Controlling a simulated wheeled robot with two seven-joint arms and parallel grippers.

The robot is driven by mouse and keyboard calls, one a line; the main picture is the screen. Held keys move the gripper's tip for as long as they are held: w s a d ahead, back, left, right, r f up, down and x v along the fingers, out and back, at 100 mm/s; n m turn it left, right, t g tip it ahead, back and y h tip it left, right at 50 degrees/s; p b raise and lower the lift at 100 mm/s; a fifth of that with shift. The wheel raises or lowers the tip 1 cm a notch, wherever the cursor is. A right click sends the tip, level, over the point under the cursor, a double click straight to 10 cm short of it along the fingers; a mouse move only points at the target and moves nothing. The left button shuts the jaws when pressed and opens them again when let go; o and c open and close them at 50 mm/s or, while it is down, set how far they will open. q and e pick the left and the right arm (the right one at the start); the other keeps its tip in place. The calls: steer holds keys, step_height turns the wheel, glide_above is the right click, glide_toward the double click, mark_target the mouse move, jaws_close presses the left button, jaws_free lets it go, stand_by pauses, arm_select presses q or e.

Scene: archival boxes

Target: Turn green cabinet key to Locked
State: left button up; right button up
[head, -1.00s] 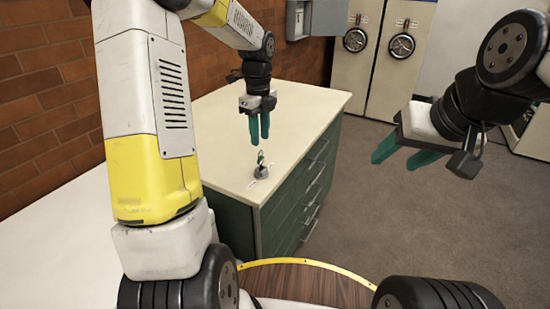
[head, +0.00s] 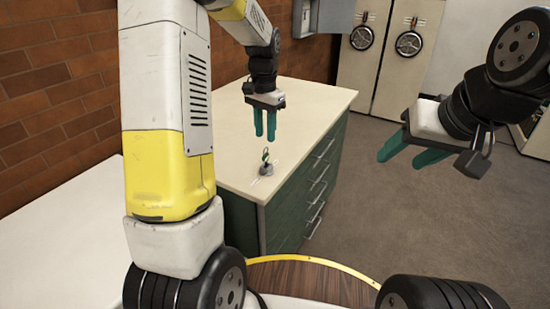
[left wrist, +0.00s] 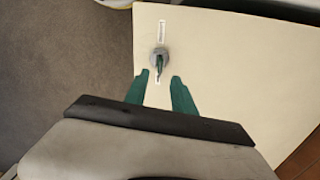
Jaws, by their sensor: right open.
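The green key (head: 265,154) stands in a round grey lock (head: 266,169) on top of the green cabinet (head: 240,130), near its front end. The left wrist view shows the key (left wrist: 159,64) and lock (left wrist: 159,55) from above, with a pale label strip on either side. The labels' writing is too small to read. My left gripper (head: 265,138) points down just above and behind the key. Its teal fingers are apart, with nothing between them. My right gripper (head: 402,155) is open and empty over the floor at the right.
The cabinet's cream top is otherwise clear. Its drawers with handles (head: 318,192) face right. A white surface (head: 60,235) lies at the left beside a brick wall (head: 55,80). Pale safe doors with wheels (head: 409,43) stand at the back. A wooden round surface (head: 300,282) is in front.

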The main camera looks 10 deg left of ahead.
mark_target(266, 154)
arm_select(q)
steer(key=shift+n, duration=1)
steer(key=shift+f, duration=3.9)
jaws_close()
